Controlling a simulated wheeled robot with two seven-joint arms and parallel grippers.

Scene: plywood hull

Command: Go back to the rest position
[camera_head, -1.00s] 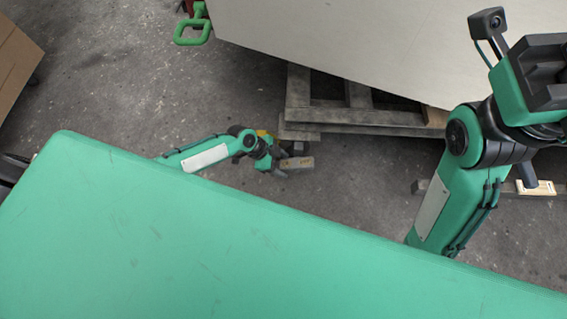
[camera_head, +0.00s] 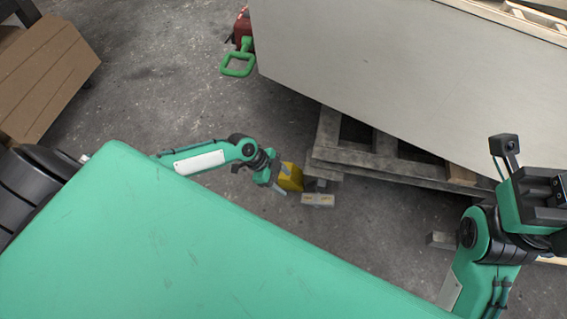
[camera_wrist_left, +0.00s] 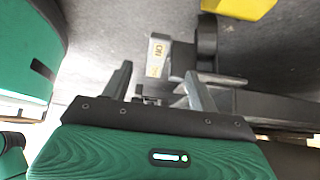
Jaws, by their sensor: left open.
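My left arm comes in from the left, low over the concrete floor. Its gripper (camera_head: 279,187) is small in the head view, beside a yellow object (camera_head: 291,176) and a grey block with yellow markings (camera_head: 318,200). In the left wrist view, the left gripper (camera_wrist_left: 160,88) has its two fingers spread with nothing held between them. The grey block (camera_wrist_left: 158,52) is beyond the fingertips there, and part of the yellow object (camera_wrist_left: 240,7) shows at the top edge. My right gripper (camera_head: 540,195) is at the right edge of the head view; its fingers cannot be made out.
A large pale plywood panel (camera_head: 400,75) fills the upper right, above weathered grey timbers (camera_head: 345,145). A red object with a green loop handle (camera_head: 238,65) stands left of it. Brown boards (camera_head: 45,75) are at the upper left. Open floor (camera_head: 160,70) lies between.

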